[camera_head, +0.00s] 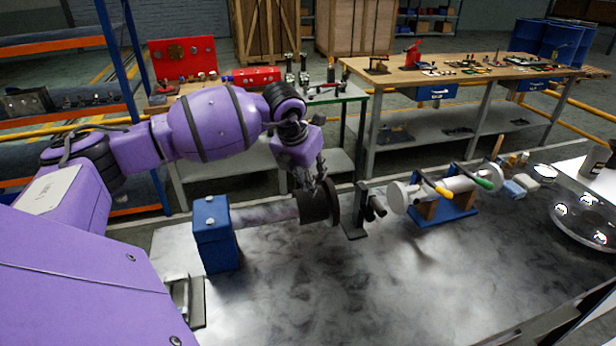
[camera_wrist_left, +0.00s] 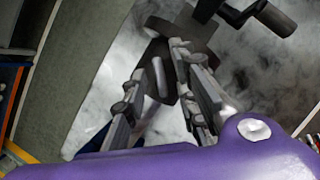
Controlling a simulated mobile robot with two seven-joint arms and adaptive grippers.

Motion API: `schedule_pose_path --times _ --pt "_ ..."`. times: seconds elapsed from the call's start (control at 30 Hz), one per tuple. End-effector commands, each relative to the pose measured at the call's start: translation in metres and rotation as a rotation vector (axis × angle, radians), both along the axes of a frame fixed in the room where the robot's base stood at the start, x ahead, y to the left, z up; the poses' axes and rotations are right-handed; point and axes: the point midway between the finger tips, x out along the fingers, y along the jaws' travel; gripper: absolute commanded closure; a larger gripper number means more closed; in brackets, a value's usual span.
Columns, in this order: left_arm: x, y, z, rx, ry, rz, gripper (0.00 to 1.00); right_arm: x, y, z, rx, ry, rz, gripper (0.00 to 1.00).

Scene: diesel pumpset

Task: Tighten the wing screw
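My left gripper (camera_head: 316,180) is just above a dark cylinder with a flange (camera_head: 318,208) on a horizontal shaft. In the left wrist view, the two grey fingers of this gripper (camera_wrist_left: 160,62) stand apart. A small pale upright piece, probably the wing screw (camera_wrist_left: 160,77), shows in the gap between them, against the dark cylinder (camera_wrist_left: 185,36). I cannot tell whether either finger touches it. In the head view the wing screw cannot be made out behind the fingers. My right gripper is not in view.
A blue block (camera_head: 216,240) stands at the shaft's left end. A black upright bracket (camera_head: 354,222) stands right of the cylinder. A blue stand (camera_head: 440,212) carries a pale cylinder with yellow and green handles. A round metal tray (camera_head: 585,215) lies far right. The front tabletop is clear.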

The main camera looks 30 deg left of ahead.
Motion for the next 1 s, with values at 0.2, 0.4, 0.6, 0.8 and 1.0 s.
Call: schedule_pose_path --times 0.2,0.4,0.6,0.8,1.0 --pt "0.0 0.0 0.0 0.0 0.0 0.0 0.87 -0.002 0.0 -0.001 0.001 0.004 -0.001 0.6" --pt "0.0 0.0 0.0 0.0 0.0 0.0 1.0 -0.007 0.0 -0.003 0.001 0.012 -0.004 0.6" --pt "0.0 0.0 0.0 -0.001 0.001 -0.006 1.0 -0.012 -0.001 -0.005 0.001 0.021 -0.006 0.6" --pt "0.0 0.001 -0.001 0.0 0.001 -0.062 1.0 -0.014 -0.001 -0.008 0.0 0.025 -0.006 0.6" --pt "0.0 0.002 -0.003 0.0 0.003 -0.191 1.0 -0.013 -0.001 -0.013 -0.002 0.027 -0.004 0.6"
